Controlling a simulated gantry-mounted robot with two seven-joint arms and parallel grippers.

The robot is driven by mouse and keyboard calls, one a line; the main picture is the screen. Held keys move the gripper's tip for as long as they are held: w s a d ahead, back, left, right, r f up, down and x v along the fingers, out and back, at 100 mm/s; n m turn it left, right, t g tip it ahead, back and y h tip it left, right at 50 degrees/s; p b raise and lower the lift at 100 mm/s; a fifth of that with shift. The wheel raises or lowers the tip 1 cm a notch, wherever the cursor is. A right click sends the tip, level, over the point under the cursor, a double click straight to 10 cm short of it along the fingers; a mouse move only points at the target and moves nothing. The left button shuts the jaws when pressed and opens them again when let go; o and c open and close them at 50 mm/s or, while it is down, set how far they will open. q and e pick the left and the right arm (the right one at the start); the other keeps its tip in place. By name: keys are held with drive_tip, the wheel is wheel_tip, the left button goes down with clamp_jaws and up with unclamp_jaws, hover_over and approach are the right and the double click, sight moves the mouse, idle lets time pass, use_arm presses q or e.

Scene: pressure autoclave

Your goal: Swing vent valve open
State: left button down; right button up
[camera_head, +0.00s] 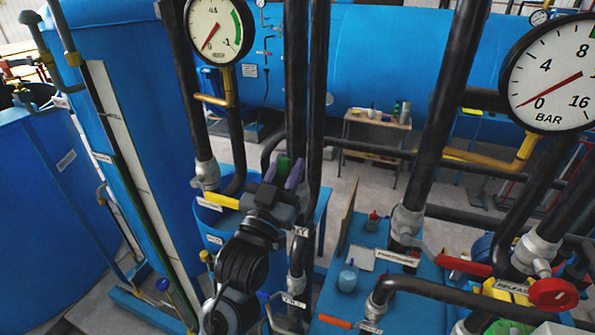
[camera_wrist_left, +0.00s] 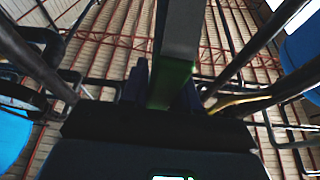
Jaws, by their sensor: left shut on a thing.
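My left gripper (camera_head: 283,171) reaches up to the dark vertical pipes (camera_head: 296,80) in the middle of the head view. Its two purple fingers are shut on a green lever handle (camera_head: 284,163). In the left wrist view the green handle (camera_wrist_left: 170,85) runs between the fingers, with a grey length above it. The handle's valve body is hidden behind my gripper and wrist. My right gripper is not in view.
A yellow lever (camera_head: 221,200) sits close left of my gripper. To the right are a red lever (camera_head: 463,266), a red handwheel (camera_head: 553,294) and an orange lever (camera_head: 335,321). Pressure gauges (camera_head: 219,29) (camera_head: 553,77) hang above. Pipes crowd both sides of the gripper.

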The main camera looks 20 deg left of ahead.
use_arm(q)
drive_tip(key=shift+a+n+y, duration=0.4)
drive_tip(key=shift+a+n, duration=0.1)
drive_tip(key=shift+n, duration=0.2)
drive_tip(key=c, duration=0.9)
unclamp_jaws()
drive_tip(key=shift+s+f, duration=0.15)
drive_tip(key=shift+s, duration=0.05)
drive_tip(key=shift+b+v, duration=1.75)
drive_tip(key=shift+v, duration=3.35)
drive_tip(key=shift+f, duration=0.1)
